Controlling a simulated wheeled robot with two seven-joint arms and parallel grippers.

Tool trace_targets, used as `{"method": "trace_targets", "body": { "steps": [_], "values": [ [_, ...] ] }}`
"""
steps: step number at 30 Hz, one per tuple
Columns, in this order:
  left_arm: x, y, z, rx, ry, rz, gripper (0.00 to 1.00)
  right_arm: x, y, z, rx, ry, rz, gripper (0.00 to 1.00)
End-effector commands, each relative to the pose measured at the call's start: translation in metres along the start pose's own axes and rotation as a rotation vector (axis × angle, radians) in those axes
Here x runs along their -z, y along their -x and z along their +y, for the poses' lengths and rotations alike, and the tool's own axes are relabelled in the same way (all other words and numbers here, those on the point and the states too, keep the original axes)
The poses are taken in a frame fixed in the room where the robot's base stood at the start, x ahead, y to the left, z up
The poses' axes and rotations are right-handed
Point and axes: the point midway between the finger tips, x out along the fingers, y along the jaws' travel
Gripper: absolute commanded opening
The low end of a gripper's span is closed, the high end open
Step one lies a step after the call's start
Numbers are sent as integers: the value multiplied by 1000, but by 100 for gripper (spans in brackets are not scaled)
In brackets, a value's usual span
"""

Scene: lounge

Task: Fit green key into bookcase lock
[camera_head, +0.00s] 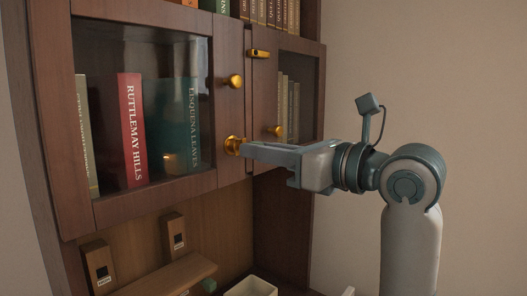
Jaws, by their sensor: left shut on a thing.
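The bookcase (119,214) has glass doors in dark brown wood. A round gold lock (232,145) sits on the lower right part of the left door's frame. My left gripper (246,150) points left, with its fingertips right at the lock. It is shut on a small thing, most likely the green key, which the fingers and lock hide. I cannot tell how far the key is in the lock. My right gripper is not in view.
Gold knobs stick out above the lock (236,81) and on the right door (275,131). A gold latch (259,53) is higher up. Below are a wooden shelf (170,279), a small teal item (209,286) and a pale open box (251,288). Right of the bookcase is bare wall.

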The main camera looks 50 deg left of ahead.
Motion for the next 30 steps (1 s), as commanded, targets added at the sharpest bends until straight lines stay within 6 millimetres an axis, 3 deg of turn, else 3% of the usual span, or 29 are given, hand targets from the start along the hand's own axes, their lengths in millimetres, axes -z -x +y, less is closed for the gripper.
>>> {"method": "trace_targets", "body": {
  "steps": [9, 10, 12, 30],
  "values": [
    [0, -5, 0, 0, 0, -1, 0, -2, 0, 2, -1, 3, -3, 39],
    [0, -5, 0, 0, 0, -1, 17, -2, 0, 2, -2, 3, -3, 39],
    [0, -5, 0, 0, 0, -1, 33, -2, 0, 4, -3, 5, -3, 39],
    [1, 4, -1, 2, -1, 0, 34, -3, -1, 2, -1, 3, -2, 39]
  ]
}}
